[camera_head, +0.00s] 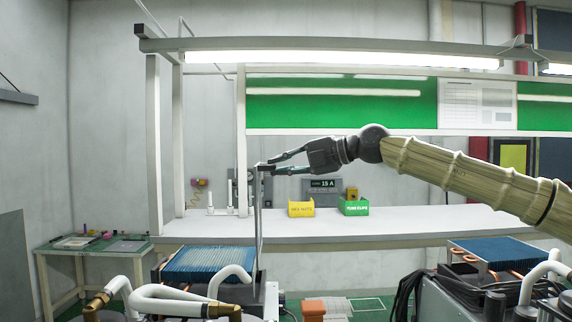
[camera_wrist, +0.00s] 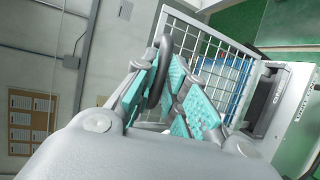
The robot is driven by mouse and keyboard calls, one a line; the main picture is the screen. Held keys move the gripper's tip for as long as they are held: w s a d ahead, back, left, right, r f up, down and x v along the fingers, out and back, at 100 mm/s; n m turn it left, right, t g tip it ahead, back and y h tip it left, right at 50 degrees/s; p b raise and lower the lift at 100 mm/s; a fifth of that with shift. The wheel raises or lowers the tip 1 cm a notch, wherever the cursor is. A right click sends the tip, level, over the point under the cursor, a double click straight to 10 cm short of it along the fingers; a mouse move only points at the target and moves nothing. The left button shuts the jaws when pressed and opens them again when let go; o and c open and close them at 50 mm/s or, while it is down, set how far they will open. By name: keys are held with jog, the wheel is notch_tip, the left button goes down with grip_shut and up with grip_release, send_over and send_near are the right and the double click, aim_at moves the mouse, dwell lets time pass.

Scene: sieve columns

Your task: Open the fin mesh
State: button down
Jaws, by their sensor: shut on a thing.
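The fin mesh (camera_head: 257,225) stands about upright, seen nearly edge-on in the head view, raised at the right side of the blue-finned unit (camera_head: 207,264). Its wire grid (camera_wrist: 208,52) shows in the wrist view, with some blue fins (camera_wrist: 236,76) visible through it. My gripper (camera_head: 268,168) is at the top of the mesh. In the wrist view, the teal-padded fingers of my gripper (camera_wrist: 172,88) are closed around a dark ring-shaped pull (camera_wrist: 160,70) at the mesh's edge. The lower mesh edge is partly hidden in the head view.
White pipes (camera_head: 175,300) with brass fittings stand before the unit. A second blue-finned unit (camera_head: 495,249) with black cables is at right. Behind is a long white bench (camera_head: 340,224) with a yellow bin (camera_head: 301,208) and a green bin (camera_head: 354,207). A small table (camera_head: 92,247) stands left.

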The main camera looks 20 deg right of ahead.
jog(key=shift+a+f, duration=0.25)
jog(key=shift+f, duration=0.75)
jog(key=c, duration=1.5)
grip_release()
jog(key=shift+o, duration=0.2)
jog(key=shift+w+a+r, duration=0.15)
jog(key=shift+a+r, duration=0.2)
jog(key=shift+a, duration=0.2)
jog(key=v, duration=1.3)
jog(key=shift+w+d, duration=0.35)
jog(key=shift+d, duration=0.05)
jog(key=shift+a, duration=0.1)
jog(key=shift+f, duration=0.1)
